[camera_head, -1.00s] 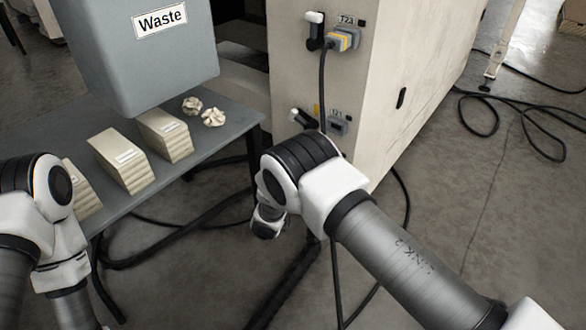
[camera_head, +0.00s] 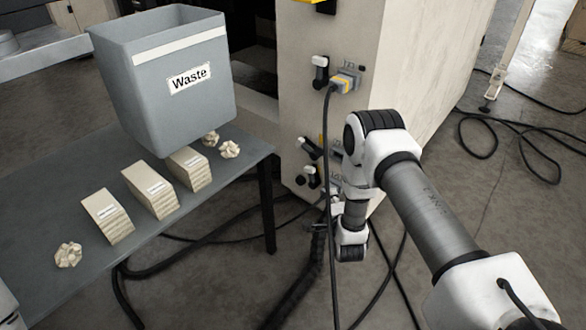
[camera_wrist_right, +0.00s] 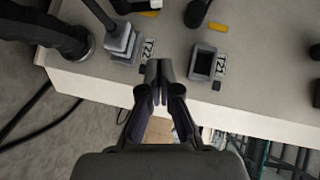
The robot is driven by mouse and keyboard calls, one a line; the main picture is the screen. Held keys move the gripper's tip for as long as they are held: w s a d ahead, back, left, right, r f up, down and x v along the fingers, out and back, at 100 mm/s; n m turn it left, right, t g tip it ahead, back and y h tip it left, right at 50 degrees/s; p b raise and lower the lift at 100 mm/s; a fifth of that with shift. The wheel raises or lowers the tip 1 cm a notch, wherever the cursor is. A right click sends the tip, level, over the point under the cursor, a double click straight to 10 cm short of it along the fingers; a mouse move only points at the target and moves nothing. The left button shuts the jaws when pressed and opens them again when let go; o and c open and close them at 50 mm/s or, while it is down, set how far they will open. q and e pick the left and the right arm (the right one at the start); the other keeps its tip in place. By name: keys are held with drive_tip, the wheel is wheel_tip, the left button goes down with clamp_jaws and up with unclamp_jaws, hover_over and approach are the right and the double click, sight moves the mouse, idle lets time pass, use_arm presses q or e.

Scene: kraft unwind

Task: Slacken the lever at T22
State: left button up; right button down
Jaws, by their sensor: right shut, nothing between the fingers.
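In the right wrist view, the T22 label (camera_wrist_right: 148,49) sits beside a grey connector (camera_wrist_right: 122,44) with a cable in it. The T21 label (camera_wrist_right: 221,65) is beside an empty square socket (camera_wrist_right: 203,62). My right gripper (camera_wrist_right: 159,70) is shut and empty, its tips in front of the panel between these two. A black lever (camera_wrist_right: 197,12) shows at the top edge, near T21. I cannot pick out the T22 lever surely there. In the head view, two white-tipped levers, upper (camera_head: 306,147) and lower (camera_head: 309,174), sit low on the panel, left of my right arm. My left gripper is out of view.
The T23 lever (camera_head: 320,72) and yellow-grey plug (camera_head: 344,82) are higher on the cabinet; a black cable hangs from the plug in front of the lower panel. A waste bin (camera_head: 180,110) and several paper stacks occupy the grey table (camera_head: 60,215). Cables lie on the floor.

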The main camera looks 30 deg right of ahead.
sight(327, 188)
drive_tip(key=b+x, duration=0.1)
drive_tip(key=x, duration=0.2)
drive_tip(key=b+x, duration=0.2)
drive_tip(key=x, duration=0.1)
drive_tip(key=f+b+x, duration=0.1)
drive_tip(key=b+x, duration=0.1)
drive_tip(key=x, duration=0.1)
drive_tip(key=shift+w, duration=0.2)
drive_tip(key=w+b, duration=0.1)
drive_tip(key=w, duration=0.1)
drive_tip(key=w+a+b, duration=0.1)
drive_tip(key=w, duration=0.1)
drive_tip(key=shift+a+f, duration=0.1)
drive_tip(key=shift+f, duration=0.15)
drive_tip(key=shift+w+r, duration=0.15)
drive_tip(key=shift+w, duration=0.05)
